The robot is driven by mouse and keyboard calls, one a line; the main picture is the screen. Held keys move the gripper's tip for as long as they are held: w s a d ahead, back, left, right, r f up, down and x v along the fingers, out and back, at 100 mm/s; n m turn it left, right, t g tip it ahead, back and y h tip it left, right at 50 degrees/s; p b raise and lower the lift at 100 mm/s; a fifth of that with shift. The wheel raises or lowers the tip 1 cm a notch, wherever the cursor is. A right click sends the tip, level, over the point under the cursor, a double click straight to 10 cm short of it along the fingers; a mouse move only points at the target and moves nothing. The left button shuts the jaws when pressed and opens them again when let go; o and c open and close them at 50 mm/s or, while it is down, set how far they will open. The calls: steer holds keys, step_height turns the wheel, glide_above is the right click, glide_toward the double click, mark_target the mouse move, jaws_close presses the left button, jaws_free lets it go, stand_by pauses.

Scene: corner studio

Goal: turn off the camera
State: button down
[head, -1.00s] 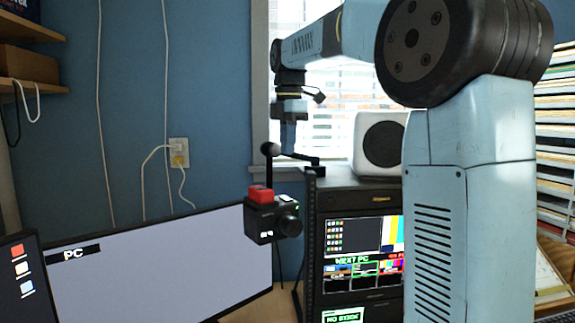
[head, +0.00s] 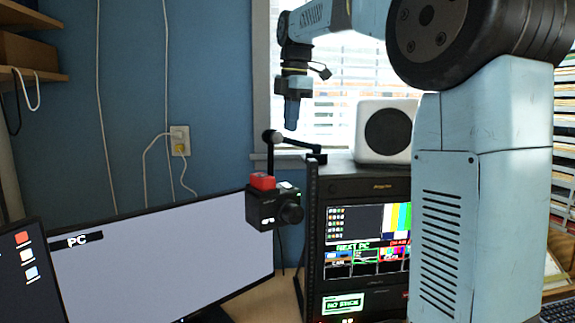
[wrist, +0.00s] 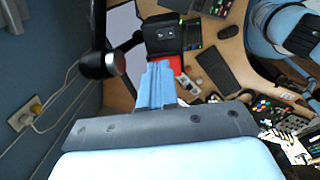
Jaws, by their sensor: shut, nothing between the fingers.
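A small black camera (head: 275,211) with a lens facing right hangs below a black jointed arm (head: 270,155). A red block (head: 262,181) sits on its top, beside a small light patch. My gripper (head: 291,124) is above the camera and apart from it, pointing down, with its blue fingers shut and empty. In the wrist view, my shut fingers (wrist: 158,78) point toward the black camera body (wrist: 163,36). They partly cover the red block (wrist: 176,64). The arm's rounded black end (wrist: 97,65) is left of the fingers.
A black equipment rack (head: 375,185) with lit screens stands right of the camera, with a white speaker (head: 384,132) on top. A wide monitor (head: 165,262) labelled PC stands below left. A keyboard (wrist: 221,68) lies on the desk.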

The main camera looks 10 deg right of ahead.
mark_target(286, 184)
steer(key=f, duration=0.4)
steer(key=w+f, duration=0.1)
steer(key=f, duration=0.9)
steer(key=shift+w+a, duration=0.25)
steer(key=shift+a, duration=0.05)
steer(key=shift+a, duration=0.1)
